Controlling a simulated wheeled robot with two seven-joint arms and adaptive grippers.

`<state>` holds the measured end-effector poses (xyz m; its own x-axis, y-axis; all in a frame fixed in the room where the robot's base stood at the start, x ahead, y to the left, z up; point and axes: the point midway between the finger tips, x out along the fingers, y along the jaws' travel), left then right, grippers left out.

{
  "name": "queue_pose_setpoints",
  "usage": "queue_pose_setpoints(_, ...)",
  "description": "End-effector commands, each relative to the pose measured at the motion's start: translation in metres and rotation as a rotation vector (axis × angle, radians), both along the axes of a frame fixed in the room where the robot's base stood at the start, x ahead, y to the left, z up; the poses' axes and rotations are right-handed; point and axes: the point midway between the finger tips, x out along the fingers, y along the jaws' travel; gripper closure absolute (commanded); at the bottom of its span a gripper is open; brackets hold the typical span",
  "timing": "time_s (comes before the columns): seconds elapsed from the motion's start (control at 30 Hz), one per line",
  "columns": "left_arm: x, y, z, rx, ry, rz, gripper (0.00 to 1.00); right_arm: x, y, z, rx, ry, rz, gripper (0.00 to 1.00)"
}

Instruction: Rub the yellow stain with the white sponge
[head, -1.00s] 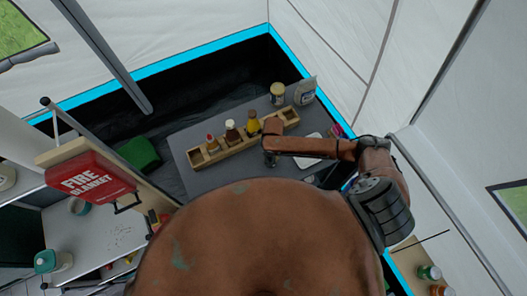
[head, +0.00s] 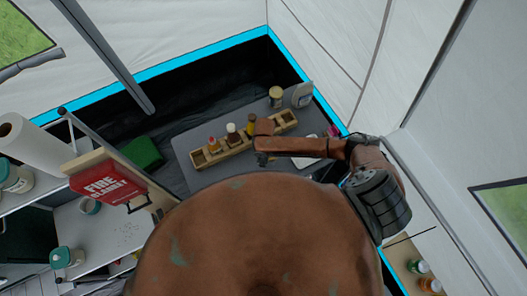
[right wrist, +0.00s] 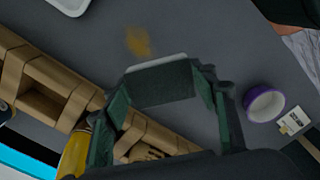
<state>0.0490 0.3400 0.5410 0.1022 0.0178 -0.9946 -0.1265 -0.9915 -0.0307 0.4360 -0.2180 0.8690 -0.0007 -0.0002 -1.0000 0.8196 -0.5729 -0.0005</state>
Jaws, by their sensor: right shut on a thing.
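The yellow stain (right wrist: 138,41) is a small smear on the grey tabletop in the right wrist view, just beyond my right gripper's fingers. I cannot make it out in the head view. My right gripper (right wrist: 165,100) is shut on the white sponge, whose pale edge (right wrist: 157,62) shows between the fingertips; its near face looks dark. The sponge appears close to the stain but apart from it in the picture; its height over the table is unclear. In the head view my right gripper (head: 263,159) is over the table, in front of the wooden rack. My left gripper is not in view.
A wooden rack (head: 238,146) with several bottles crosses the table (head: 190,137). A jar (head: 276,97) and a pouch (head: 302,95) stand behind it. A purple-rimmed bowl (right wrist: 265,103) lies right of the gripper. A white tray (right wrist: 72,4) is at the upper left.

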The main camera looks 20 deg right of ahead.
Motion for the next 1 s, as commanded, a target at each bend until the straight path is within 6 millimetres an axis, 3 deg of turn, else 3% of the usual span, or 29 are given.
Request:
queue_pose_setpoints(0.3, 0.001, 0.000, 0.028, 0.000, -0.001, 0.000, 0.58, 0.000, -0.001, 0.025, 0.000, 0.000, -0.003, 0.66)
queue_pose_setpoints(0.87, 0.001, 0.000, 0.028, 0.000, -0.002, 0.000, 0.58, 0.000, -0.001, 0.024, 0.000, 0.000, -0.003, 0.66)
queue_pose_setpoints(1.0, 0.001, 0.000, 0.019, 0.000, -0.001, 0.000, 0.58, 0.007, 0.008, 0.028, 0.003, -0.005, -0.034, 0.66)
